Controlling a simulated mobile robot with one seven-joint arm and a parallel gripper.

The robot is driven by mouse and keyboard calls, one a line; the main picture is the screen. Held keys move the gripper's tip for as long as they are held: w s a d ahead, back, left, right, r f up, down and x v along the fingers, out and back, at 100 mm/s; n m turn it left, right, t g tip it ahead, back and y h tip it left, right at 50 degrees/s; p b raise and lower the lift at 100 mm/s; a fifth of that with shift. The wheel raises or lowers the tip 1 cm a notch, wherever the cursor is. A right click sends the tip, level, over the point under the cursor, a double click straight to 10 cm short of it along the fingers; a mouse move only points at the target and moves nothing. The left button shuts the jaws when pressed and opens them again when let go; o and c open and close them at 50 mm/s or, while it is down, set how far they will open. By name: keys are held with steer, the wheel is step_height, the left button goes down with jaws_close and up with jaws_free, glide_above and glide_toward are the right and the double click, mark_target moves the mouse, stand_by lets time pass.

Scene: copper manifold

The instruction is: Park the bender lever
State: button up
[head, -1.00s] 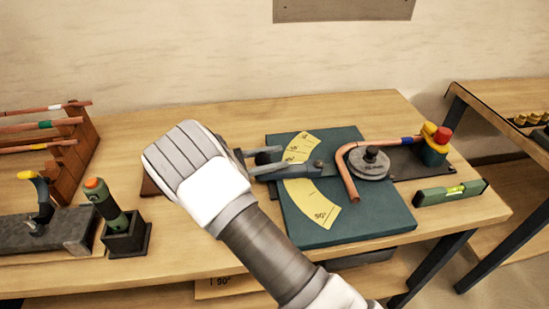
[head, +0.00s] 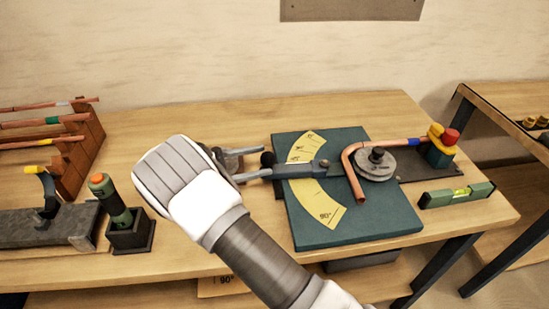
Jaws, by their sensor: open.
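The bender lever (head: 300,170) is a blue-grey bar lying across the yellow angle scale (head: 321,203) on the green bender plate (head: 375,215). It points left from its pivot end, and a black knob (head: 267,159) shows at its outer end. A copper pipe (head: 354,176) is bent around the grey round die (head: 378,164). My gripper (head: 265,161) is open, its two fingers pointing right with their tips at the knob end. The fingers appear to lie on either side of the knob; whether they touch it I cannot tell.
A green level (head: 456,195) lies at the right front. A red-and-yellow-topped clamp block (head: 441,146) stands behind it. At left are a green tool in a black holder (head: 128,236), a grey block (head: 45,226) and a wooden pipe rack (head: 81,150). The bench's back strip is clear.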

steer(key=v, duration=0.6)
